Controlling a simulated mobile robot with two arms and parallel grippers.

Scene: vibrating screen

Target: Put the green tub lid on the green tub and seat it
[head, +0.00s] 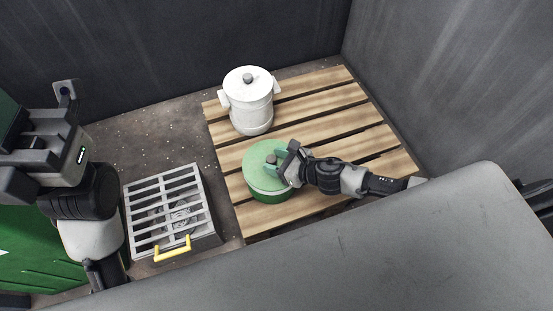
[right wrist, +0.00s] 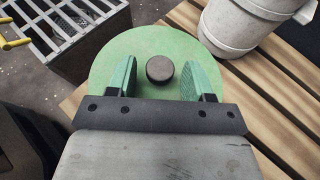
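The green tub (head: 268,194) stands upright on the wooden pallet. The round green tub lid (head: 259,153) lies on top of it and looks level, with a pale band showing below its edge; I cannot tell whether it is fully seated. In the right wrist view the lid (right wrist: 150,42) has a black knob (right wrist: 160,69) at its middle. My right gripper (right wrist: 164,78) is open, its two green fingers on either side of the knob with gaps to it. In the head view my right gripper (head: 281,160) is over the lid. My left gripper (head: 38,150) is far left, away from the tub.
A white lidded container (head: 250,108) stands behind the tub on the pallet (head: 320,112). A grey slatted box (head: 165,212) with a yellow handle (head: 173,250) is left of the pallet. Dark walls close off the back and right. The pallet's right part is clear.

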